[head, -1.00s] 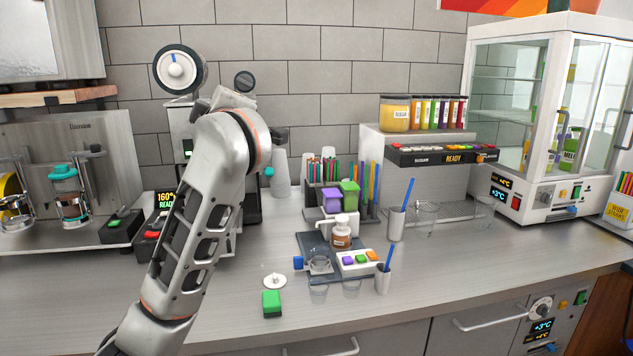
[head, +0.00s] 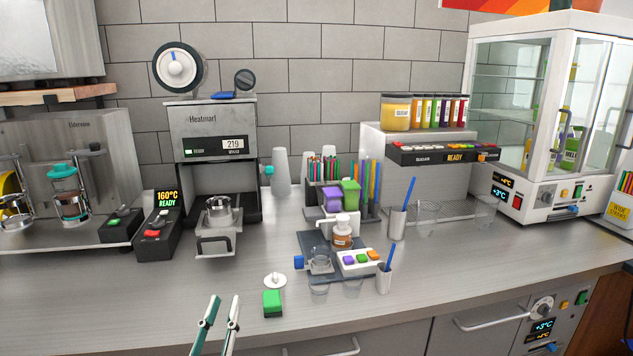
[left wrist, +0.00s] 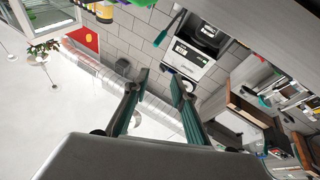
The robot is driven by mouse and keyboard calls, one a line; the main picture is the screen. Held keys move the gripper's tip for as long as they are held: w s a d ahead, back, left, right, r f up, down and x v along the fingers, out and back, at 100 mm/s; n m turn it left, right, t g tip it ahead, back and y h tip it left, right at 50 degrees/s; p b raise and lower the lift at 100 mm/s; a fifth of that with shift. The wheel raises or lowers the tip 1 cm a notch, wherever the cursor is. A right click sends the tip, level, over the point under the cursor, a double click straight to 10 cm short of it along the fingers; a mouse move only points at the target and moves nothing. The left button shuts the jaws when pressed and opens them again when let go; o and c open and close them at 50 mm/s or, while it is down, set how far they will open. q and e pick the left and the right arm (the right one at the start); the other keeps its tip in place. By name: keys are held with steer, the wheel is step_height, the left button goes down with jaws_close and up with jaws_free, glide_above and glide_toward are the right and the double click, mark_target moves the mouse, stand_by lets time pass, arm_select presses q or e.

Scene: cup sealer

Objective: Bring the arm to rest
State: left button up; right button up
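My left gripper (head: 218,310) shows at the bottom of the head view, in front of the counter's front edge. Its two teal-tipped fingers point up and stand apart, with nothing between them. In the left wrist view the fingers (left wrist: 156,85) are also apart and empty. Most of the left arm is below the head view. My right gripper is in neither view.
The cup sealer (head: 212,145) stands at the back left, its tray (head: 214,245) out in front with a metal cup holder on it. A green-topped block (head: 272,303) and a white lidded disc (head: 274,281) lie near the counter's front edge. The counter's left front is clear.

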arm_select(q)
steer(key=s+d+f+m+g+h, duration=0.1)
steer(key=s+f+m+g, duration=0.15)
steer(key=s+f, duration=0.6)
steer(key=s+f+m+g+h, duration=0.1)
steer(key=s+f+m+g, duration=0.2)
steer(key=f, duration=1)
steer(key=s+a+f+g+y, duration=0.1)
steer(key=s+a+f+g, duration=0.1)
steer(key=s+f, duration=0.4)
steer(key=s+a+f+g+y, duration=0.1)
steer(key=s+a+f+g, duration=0.1)
steer(key=s+f+g, duration=0.2)
steer(key=s+f, duration=0.3)
steer(key=shift+a+f+n, duration=0.15)
steer(key=shift+n, duration=0.2)
steer(key=shift+s, duration=0.1)
